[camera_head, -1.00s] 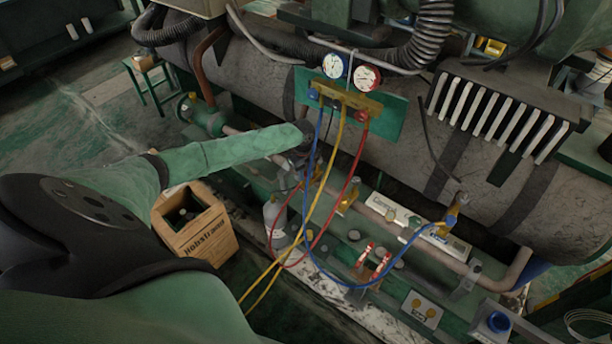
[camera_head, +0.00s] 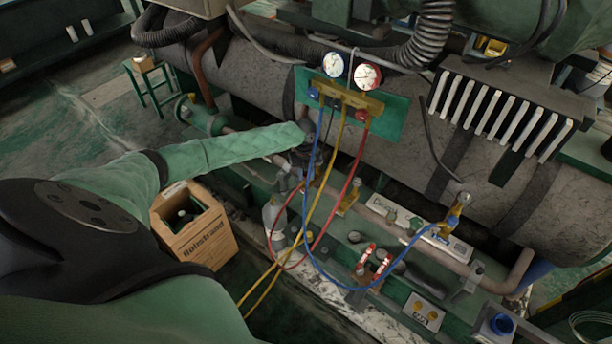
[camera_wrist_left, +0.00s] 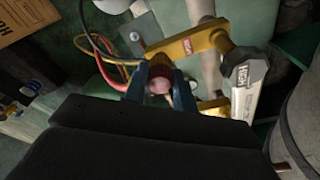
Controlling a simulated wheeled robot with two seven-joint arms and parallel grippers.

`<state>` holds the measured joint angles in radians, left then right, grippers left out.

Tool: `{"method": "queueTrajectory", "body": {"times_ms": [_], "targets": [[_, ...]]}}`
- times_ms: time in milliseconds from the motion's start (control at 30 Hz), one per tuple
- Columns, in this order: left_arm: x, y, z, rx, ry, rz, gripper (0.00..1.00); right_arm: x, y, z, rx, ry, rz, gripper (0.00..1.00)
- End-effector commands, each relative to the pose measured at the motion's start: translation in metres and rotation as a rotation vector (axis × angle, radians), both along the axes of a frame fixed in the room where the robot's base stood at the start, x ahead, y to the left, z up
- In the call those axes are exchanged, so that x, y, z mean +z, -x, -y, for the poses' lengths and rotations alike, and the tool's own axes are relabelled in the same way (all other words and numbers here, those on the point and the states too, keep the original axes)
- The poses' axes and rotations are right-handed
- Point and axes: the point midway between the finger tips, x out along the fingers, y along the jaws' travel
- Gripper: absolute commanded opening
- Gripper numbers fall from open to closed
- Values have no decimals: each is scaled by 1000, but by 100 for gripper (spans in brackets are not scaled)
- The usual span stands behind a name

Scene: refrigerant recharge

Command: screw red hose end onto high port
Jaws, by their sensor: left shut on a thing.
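In the left wrist view, my left gripper (camera_wrist_left: 160,92) is shut on the red hose end (camera_wrist_left: 159,85), whose round pinkish-red face shows between the fingers. In the head view, the red hose (camera_head: 353,178) hangs from the gauge manifold (camera_head: 346,97) and loops up towards my left gripper (camera_head: 309,172), which is small and partly hidden. My right gripper is out of view.
The blue hose (camera_head: 343,287) runs to a brass fitting (camera_head: 458,204) at right. Yellow hoses (camera_head: 323,196) hang in front of the work area. The large grey tank (camera_head: 400,140) lies behind.

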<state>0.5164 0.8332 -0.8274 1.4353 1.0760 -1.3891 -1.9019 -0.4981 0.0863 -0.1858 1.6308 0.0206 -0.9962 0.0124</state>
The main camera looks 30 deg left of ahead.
Motion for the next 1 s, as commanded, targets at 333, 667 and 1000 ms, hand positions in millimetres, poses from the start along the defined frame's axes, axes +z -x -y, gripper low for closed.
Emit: {"method": "queueTrajectory", "body": {"times_ms": [333, 667, 1000], "targets": [[-4, 1, 0, -142, 0, -1, 5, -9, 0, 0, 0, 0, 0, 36], [-3, 1, 0, -285, -1, -3, 52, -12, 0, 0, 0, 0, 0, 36], [0, 1, 0, -283, 0, -1, 52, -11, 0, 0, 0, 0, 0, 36]]}}
